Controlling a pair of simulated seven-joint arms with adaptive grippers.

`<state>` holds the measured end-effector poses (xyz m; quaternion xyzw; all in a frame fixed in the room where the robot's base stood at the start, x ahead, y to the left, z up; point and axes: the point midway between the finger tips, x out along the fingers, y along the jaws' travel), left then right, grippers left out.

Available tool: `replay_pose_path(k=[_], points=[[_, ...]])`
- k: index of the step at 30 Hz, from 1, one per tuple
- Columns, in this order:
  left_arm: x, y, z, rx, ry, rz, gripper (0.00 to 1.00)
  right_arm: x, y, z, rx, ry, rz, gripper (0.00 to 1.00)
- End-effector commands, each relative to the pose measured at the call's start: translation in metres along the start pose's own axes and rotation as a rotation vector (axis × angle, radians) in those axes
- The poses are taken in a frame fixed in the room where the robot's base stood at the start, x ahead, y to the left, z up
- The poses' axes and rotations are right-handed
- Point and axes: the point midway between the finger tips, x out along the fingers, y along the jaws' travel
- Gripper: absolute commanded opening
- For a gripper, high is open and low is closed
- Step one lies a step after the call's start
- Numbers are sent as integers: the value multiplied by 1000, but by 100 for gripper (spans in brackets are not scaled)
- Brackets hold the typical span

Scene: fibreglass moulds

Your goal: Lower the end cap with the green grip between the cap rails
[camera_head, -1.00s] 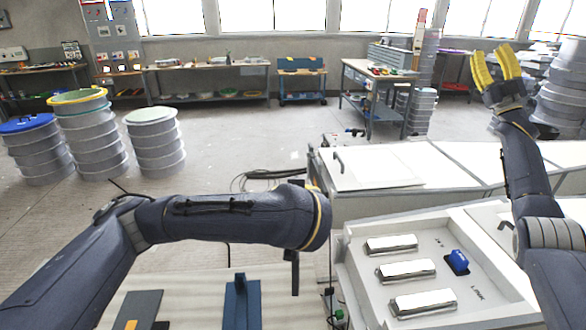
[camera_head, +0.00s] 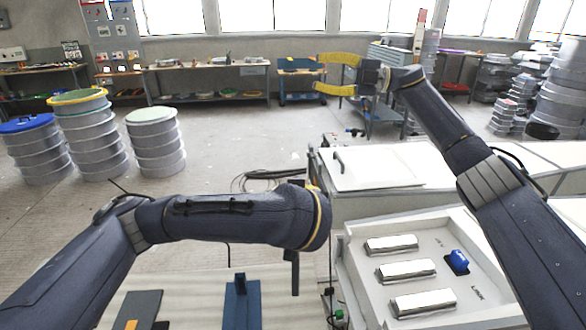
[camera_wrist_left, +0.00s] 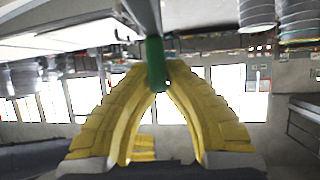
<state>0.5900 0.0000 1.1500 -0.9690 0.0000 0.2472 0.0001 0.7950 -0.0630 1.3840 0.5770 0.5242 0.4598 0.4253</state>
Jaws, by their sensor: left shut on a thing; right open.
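In the left wrist view, the yellow fingers of my left gripper (camera_wrist_left: 156,80) are shut on a green grip (camera_wrist_left: 155,55). A grey edge (camera_wrist_left: 146,16) shows directly beyond the grip; I cannot tell how much of it is the end cap. In the head view my left gripper and the grip are hidden behind my left forearm. Dark blue-grey upright pieces (camera_head: 241,302) stand on the pale surface below that arm; I cannot tell whether they are the cap rails. My right gripper (camera_head: 320,73) is open and empty, raised high, its yellow fingers pointing left.
A white tray (camera_head: 352,262) at the lower right holds several metal bars and a blue switch (camera_head: 457,260). A white bench top (camera_head: 375,165) lies behind it. Round stacked moulds (camera_head: 92,140) stand on the floor at left. The floor between is mostly clear.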

Motion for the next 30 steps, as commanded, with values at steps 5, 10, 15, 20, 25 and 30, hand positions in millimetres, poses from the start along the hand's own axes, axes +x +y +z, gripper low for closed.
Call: replay_pose_path(k=[5, 10, 15, 20, 25, 30], points=[[0, 0, -1, 0, 2, 0, 0, 62, -58, -29, -14, 102, -307, 40], [0, 0, -1, 0, 2, 0, 0, 93, -118, -54, -13, 177, -615, 40], [0, 0, -1, 0, 2, 0, 0, 100, -168, -73, 6, 220, -921, 40], [0, 0, -1, 0, 2, 0, 0, 90, -202, -86, 40, 227, -1189, 40], [0, 0, -1, 0, 2, 0, 0, 73, -220, -93, 81, 202, -1416, 40], [0, 0, -1, 0, 2, 0, 0, 59, -228, -98, 116, 169, -1564, 40]])
